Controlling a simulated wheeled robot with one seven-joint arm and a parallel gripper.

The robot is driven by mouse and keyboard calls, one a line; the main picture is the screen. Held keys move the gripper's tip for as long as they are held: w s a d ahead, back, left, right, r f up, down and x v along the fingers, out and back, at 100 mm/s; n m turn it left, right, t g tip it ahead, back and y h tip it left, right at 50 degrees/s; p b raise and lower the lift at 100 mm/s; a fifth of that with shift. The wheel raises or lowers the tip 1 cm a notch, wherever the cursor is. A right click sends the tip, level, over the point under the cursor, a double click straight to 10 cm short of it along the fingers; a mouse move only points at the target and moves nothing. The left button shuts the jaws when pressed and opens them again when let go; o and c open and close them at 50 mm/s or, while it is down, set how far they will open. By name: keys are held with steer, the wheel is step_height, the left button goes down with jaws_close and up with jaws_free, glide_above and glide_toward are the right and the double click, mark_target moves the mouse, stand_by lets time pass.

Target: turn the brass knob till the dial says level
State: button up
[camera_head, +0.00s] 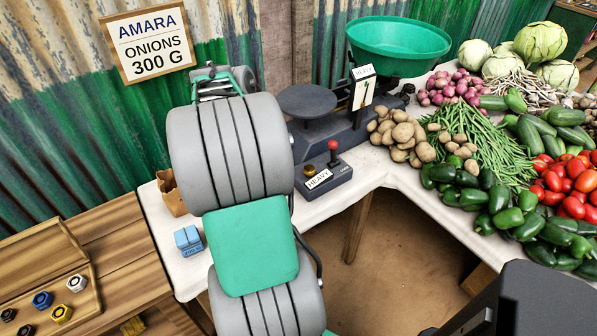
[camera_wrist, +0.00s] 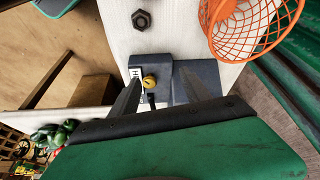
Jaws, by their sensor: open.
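The brass knob (camera_head: 309,170) sits on a dark control box (camera_head: 325,179) on the white table, beside a red-topped lever (camera_head: 332,146). The box's label seems to read HEAVY. The dial (camera_head: 361,92) on the dark balance (camera_head: 338,130) stands behind it, with a card reading HEAVY above its face. In the wrist view my gripper (camera_wrist: 160,75) is open and empty. The brass knob (camera_wrist: 149,82) shows between its fingers, nearer the left one. I cannot tell how far the fingertips are from it. My arm hides the fingers in the head view.
A green pan (camera_head: 398,40) tops the balance. Potatoes (camera_head: 400,137), onions and other vegetables crowd the right. A blue block (camera_head: 188,240) lies at the table's left. The wrist view shows an orange basket (camera_wrist: 252,28) and a dark nut (camera_wrist: 141,20) near the box.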

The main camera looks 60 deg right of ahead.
mark_target(309, 169)
steer(key=s+d+f+m, duration=0.1)
steer(key=s+d+f, duration=0.1)
steer(key=f, duration=0.1)
steer(key=s+d+f+m, duration=0.1)
steer(key=s+d+f, duration=0.1)
steer(key=d+f, duration=0.1)
steer(key=s+d+f+m+g, duration=0.1)
steer(key=s+d+f, duration=0.1)
steer(key=f, duration=0.1)
steer(key=shift+s+d+f, duration=0.2)
steer(key=shift+s+d, duration=0.05)
steer(key=shift+d, duration=0.15)
jaws_close()
